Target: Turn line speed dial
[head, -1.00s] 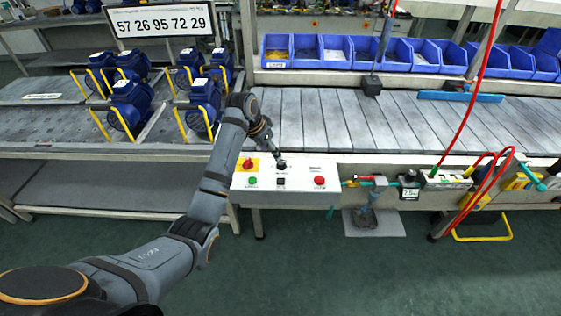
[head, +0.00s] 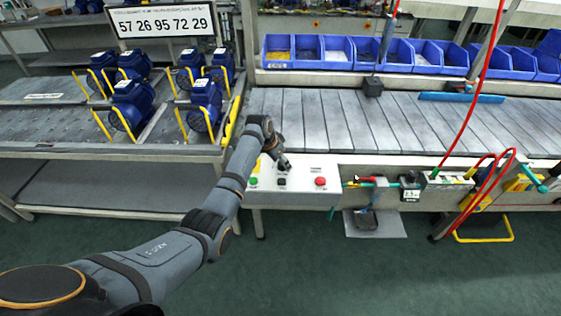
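The control panel (head: 300,187) is a pale box at the front edge of the conveyor. It carries a green button (head: 253,181), a black switch (head: 282,182) and a red button (head: 320,181). My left arm reaches in from the left, and my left gripper (head: 284,165) points down at the upper middle of the panel, where the black dial showed earlier. The dial is now hidden behind the gripper. The fingers are too small and covered to tell whether they are open or shut, or touching the dial. My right gripper is out of view.
The slatted conveyor (head: 340,115) runs behind the panel, with blue bins (head: 336,50) above it. Blue pumps (head: 132,102) stand on the bench at left. Hoses and fittings (head: 410,185) line the edge right of the panel. A red hose (head: 470,95) hangs at right.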

